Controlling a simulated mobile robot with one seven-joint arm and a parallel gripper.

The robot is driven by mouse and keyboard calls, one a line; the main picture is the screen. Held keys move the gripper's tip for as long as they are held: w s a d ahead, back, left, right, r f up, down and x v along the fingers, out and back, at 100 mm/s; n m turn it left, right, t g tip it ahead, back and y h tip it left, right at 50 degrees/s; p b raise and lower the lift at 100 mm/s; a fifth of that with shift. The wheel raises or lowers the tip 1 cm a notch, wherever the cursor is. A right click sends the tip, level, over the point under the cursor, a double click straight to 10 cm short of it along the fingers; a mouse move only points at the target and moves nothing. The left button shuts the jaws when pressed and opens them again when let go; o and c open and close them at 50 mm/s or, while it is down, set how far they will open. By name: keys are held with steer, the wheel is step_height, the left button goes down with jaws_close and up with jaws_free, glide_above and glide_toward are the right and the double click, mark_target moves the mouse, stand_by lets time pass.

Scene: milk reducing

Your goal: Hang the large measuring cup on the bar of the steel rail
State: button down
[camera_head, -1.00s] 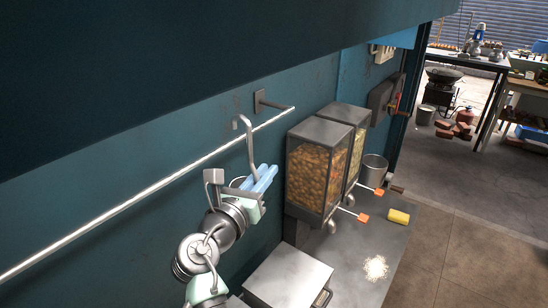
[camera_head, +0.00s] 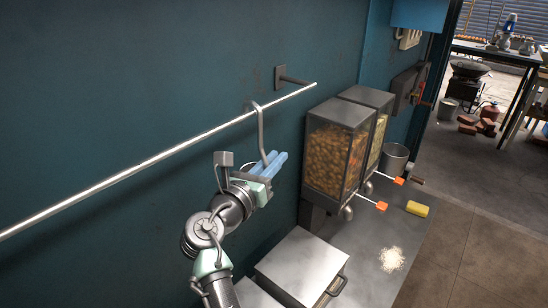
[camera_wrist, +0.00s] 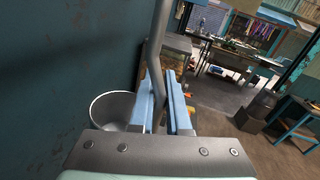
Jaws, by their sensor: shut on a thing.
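The large measuring cup has a long steel handle (camera_head: 261,132) that bends into a hook at its top. My gripper (camera_head: 273,162) is shut on this handle; its blue fingers (camera_wrist: 163,95) also close around it in the wrist view. The handle stands nearly upright. The round metal cup (camera_wrist: 112,108) hangs left of the fingers in the wrist view and is mostly hidden behind my gripper in the head view. The steel rail's bar (camera_head: 150,161) slopes along the wall. The hook's curve shows just above the bar, its tip overlapping the bar's line; I cannot tell if they touch.
Two dispensers (camera_head: 333,150) with dark lids stand right of my gripper. A steel box (camera_head: 301,262) is below, and a metal pot (camera_head: 394,158) and yellow sponge (camera_head: 417,208) lie beyond. The rail's wall bracket (camera_head: 280,77) is near its right end. The wall is close behind.

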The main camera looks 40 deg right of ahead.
steer(key=c, duration=0.8)
jaws_free()
steer(key=shift+a, duration=0.1)
steer(key=b+v, duration=0.3)
steer(key=v, duration=1)
steer(key=shift+r, duration=0.1)
